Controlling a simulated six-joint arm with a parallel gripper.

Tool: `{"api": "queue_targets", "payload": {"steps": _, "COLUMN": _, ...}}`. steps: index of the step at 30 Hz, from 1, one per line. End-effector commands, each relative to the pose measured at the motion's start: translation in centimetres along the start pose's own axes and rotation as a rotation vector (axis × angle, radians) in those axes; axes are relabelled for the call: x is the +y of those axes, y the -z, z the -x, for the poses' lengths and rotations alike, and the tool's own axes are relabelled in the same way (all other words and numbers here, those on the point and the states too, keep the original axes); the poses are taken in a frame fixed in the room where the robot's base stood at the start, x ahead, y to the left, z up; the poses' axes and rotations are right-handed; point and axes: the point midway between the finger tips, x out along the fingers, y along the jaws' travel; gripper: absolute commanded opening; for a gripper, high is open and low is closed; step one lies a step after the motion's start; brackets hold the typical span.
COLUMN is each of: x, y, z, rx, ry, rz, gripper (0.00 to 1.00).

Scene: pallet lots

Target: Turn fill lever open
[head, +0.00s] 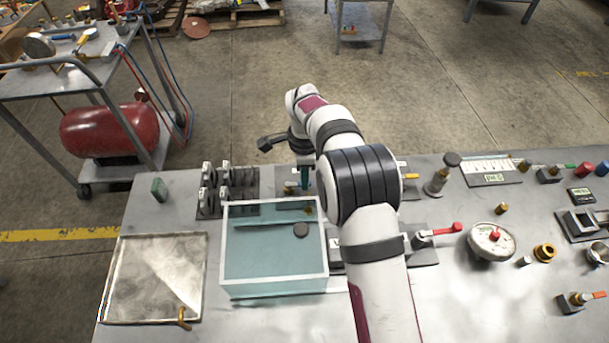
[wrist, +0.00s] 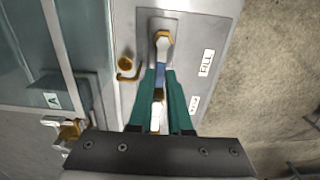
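The fill lever (wrist: 160,74) has a blue handle on a brass and white valve body, mounted on a pale plate beside a FILL label (wrist: 207,62) in the wrist view. My gripper (wrist: 161,80) has green fingers on both sides of the handle, with no clear gap seen at the tips. The handle points from the valve toward the bottom of the wrist view. In the head view my gripper (head: 304,178) points down behind the glass tank (head: 275,284), and my arm hides much of the valve area.
Black-and-white valve clamps (head: 227,180) stand left of my gripper. A metal tray (head: 150,280) lies left of the tank. A red-handled valve (head: 438,232) and a round vessel (head: 491,243) stand to the right. A brass hook (wrist: 126,68) is near the lever.

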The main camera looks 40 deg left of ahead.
Motion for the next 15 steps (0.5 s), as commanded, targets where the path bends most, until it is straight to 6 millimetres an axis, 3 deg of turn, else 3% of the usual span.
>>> {"api": "queue_targets", "payload": {"steps": 15, "x": -0.15, "y": 0.01, "z": 0.06, "rx": 0.000, "ry": -0.001, "rz": 0.038, "gripper": 0.00}}
